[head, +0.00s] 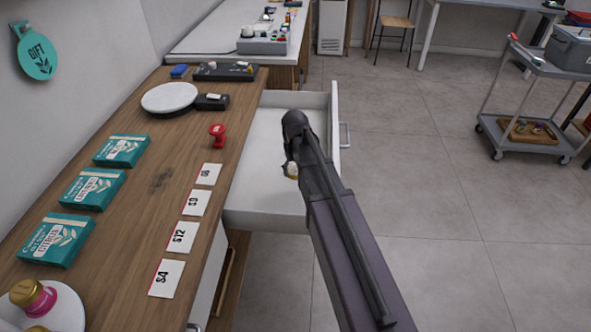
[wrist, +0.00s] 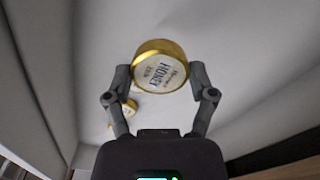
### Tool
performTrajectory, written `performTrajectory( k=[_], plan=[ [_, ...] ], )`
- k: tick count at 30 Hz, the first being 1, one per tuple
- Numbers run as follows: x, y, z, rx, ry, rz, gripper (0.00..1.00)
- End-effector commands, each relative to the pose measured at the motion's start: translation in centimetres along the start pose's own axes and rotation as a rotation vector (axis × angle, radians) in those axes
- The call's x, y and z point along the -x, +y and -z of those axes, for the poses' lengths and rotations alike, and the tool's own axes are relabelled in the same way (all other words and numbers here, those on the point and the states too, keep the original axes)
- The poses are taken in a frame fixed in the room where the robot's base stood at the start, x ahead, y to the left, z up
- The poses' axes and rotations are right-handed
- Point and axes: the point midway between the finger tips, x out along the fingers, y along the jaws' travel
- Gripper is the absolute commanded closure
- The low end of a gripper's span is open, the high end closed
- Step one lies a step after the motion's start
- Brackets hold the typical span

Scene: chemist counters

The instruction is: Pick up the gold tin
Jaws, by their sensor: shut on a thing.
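A round gold tin (wrist: 160,72) with a pale label reading "honey" sits between the two fingers of my gripper (wrist: 158,80) in the wrist view. The fingers are closed on its sides, and the tin is tilted with its label toward the camera. A second gold item (wrist: 129,107) shows partly behind the left finger, lower down. In the head view my arm reaches over the open white drawer (head: 262,208) and hides most of the gripper. A small pale gold thing (head: 291,170) shows beside the arm's end; I cannot tell which item it is.
The drawer's front panel and handle (head: 345,135) stand close right of my arm. The wooden counter holds teal boxes (head: 92,188), price cards (head: 180,237), a red stamp (head: 217,135), a white round plate (head: 169,98) and a gold-and-pink item (head: 33,297). Open floor lies right.

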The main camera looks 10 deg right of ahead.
Motion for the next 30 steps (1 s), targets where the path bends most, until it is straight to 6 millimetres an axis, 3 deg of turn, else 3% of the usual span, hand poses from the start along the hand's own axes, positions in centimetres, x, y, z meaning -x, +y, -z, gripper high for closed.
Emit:
performTrajectory(
  k=[1, 9, 30],
  plan=[
    [0.9, 0.0, 0.0, 0.000, 0.000, 0.000, 0.68],
    [2.2, 0.0, 0.0, 0.000, 0.000, 0.000, 0.68],
    [2.4, 0.0, 0.0, 0.000, 0.000, 0.000, 0.68]
  ],
)
